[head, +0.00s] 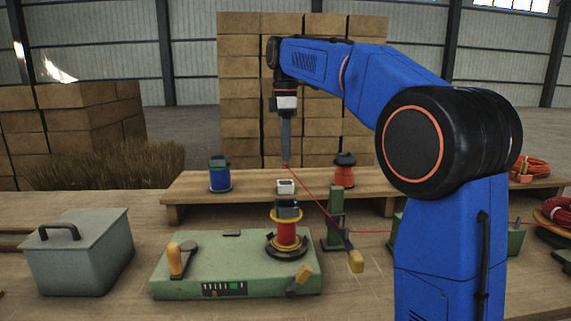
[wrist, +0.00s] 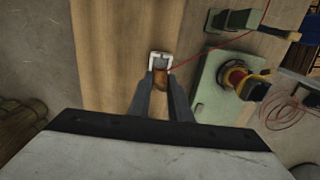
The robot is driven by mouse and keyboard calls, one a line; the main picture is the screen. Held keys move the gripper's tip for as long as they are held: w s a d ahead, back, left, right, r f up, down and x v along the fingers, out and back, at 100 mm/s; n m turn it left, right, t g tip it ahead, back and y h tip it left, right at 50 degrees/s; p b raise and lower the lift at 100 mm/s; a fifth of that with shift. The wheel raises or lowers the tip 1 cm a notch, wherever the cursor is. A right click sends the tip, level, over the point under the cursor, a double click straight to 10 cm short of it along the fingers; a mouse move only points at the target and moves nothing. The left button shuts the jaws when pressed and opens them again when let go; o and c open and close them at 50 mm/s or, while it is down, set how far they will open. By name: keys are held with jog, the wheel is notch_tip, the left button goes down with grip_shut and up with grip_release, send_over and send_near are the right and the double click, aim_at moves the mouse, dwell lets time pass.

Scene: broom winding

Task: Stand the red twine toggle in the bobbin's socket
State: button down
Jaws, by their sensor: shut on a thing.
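My gripper (head: 286,158) points straight down above the wooden shelf, behind the bobbin. In the wrist view its fingers (wrist: 161,84) are closed on a small orange-brown piece (wrist: 161,77), apparently the red twine toggle, mostly hidden by the fingers. Red twine (head: 315,199) runs from the fingertips down to the right. The red and yellow bobbin (head: 286,233) stands on the green machine, with a grey block (head: 288,210) on top; it also shows in the wrist view (wrist: 237,77). I cannot make out its socket. A small white square holder (head: 286,187) is just below the fingertips.
The green machine (head: 215,276) has orange-handled levers. A green post (head: 334,218) stands right of the bobbin, with the twine passing it. Blue (head: 219,175) and orange (head: 344,170) spools stand on the shelf. A grey box (head: 80,262) is at left.

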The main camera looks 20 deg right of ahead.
notch_tip(320, 180, up, 7)
jog(key=shift+f, duration=0.15)
jog(key=s+a, duration=0.2)
jog(key=s, duration=0.8)
jog(key=s+a, duration=0.3)
jog(key=s, duration=0.8)
jog(key=shift+a, duration=0.35)
jog(key=shift+f, duration=2.3)
jog(key=shift+f, duration=0.15)
jog(key=shift+f, duration=0.5)
jog(key=shift+f, duration=1.55)
